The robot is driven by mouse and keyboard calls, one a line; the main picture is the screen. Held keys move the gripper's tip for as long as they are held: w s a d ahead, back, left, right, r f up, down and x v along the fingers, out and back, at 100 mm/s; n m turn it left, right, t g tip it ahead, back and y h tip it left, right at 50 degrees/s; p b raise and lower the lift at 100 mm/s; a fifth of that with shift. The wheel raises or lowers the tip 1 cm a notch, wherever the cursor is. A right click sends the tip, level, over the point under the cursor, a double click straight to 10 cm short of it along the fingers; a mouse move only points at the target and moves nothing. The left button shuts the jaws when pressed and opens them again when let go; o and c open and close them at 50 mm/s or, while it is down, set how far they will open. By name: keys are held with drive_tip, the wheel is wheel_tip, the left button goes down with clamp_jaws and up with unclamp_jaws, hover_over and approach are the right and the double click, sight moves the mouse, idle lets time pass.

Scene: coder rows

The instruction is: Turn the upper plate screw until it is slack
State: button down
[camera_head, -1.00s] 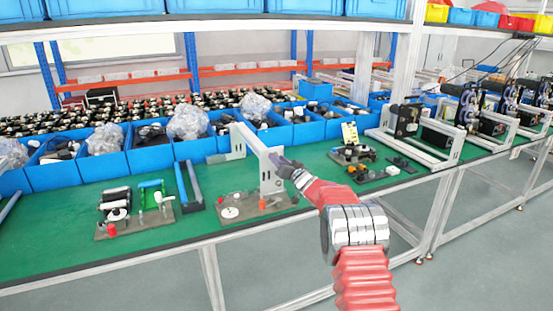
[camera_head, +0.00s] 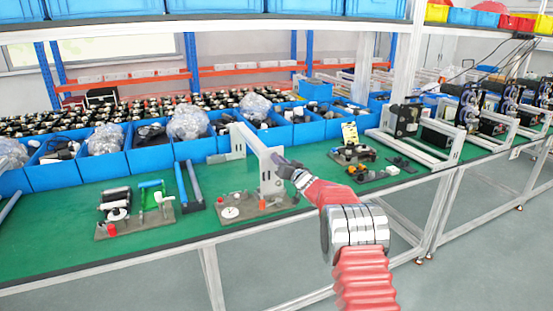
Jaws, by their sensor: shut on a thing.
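A pale grey upright plate (camera_head: 266,165) stands on a grey base board (camera_head: 250,209) on the green table. My gripper (camera_head: 281,164) is at the upper right part of this plate, at the end of my red arm. It is shut at the plate's upper edge area, where the upper plate screw would be. The screw itself is too small and hidden by the fingers to make out. The base board also carries a white disc and a red knob.
A second fixture (camera_head: 132,212) with a green handle stands to the left, beside a blue U-shaped frame (camera_head: 189,186). Blue bins (camera_head: 152,159) line the back. Small dark parts (camera_head: 354,154) lie to the right. The green table (camera_head: 60,229) is clear at front left.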

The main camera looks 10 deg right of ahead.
drive_tip(key=shift+n, duration=0.3)
drive_tip(key=n, duration=0.9)
drive_tip(key=shift+d, duration=0.1)
drive_tip(key=c, duration=1.8)
unclamp_jaws()
